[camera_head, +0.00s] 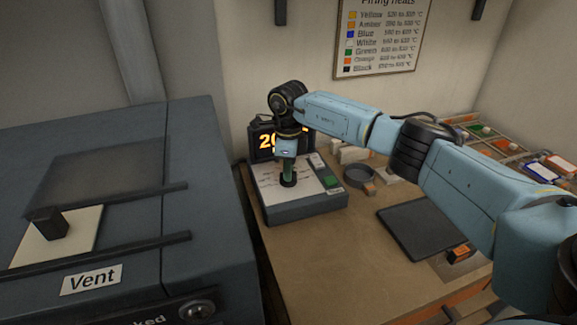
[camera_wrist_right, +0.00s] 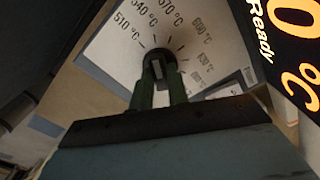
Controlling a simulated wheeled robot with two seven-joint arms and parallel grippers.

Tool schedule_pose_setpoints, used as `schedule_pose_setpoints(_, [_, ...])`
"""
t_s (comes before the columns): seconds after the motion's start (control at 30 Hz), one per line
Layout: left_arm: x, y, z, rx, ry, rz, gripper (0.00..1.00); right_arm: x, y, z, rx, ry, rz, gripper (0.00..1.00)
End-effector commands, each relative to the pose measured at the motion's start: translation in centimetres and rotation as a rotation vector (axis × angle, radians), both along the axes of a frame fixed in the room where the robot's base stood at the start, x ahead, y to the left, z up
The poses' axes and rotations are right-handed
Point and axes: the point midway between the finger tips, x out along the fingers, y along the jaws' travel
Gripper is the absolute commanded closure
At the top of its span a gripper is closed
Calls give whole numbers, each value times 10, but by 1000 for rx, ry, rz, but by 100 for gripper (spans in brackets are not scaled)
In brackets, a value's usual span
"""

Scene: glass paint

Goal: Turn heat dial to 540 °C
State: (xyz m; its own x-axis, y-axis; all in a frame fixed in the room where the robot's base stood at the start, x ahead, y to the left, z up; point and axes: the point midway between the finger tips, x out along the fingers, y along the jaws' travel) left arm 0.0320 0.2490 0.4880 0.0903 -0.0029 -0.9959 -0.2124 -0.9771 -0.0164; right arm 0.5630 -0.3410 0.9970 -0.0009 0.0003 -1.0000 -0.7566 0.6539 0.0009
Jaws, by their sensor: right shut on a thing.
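The heat dial is a small dark round knob (camera_head: 288,181) on the sloped white face of a grey control box (camera_head: 310,209) on the bench. My right gripper (camera_head: 288,172) reaches down from above, its green fingers shut on the knob. In the right wrist view the knob (camera_wrist_right: 154,61) sits between the fingertips (camera_wrist_right: 160,80). Printed marks around it include 510, 540, 570 and 600 °C. I cannot tell which mark the knob points to. My left gripper is not in view.
A lit display (camera_head: 266,141) behind the box begins with 20; the rest is hidden by my arm. A grey kiln-like cabinet (camera_head: 130,240) labelled Vent stands left. A dark flat slab (camera_head: 420,228) lies on the bench, and a firing heats chart (camera_head: 380,35) hangs behind.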

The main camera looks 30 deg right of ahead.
Motion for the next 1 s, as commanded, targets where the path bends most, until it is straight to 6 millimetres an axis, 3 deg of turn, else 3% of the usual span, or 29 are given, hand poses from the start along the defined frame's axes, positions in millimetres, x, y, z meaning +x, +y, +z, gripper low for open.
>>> schedule_pose_setpoints(0.57, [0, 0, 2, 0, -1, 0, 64, 1, 0, 2, 0, -4, -48, 100])
schedule_pose_setpoints(0.6, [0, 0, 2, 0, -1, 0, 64, 1, 0, 2, 0, -4, -48, 82])
schedule_pose_setpoints(0.77, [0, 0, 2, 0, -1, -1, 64, 1, 0, 1, 0, -3, -47, 62])
schedule_pose_setpoints(1.0, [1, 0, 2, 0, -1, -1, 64, 0, 0, 1, 0, -1, -47, 62])
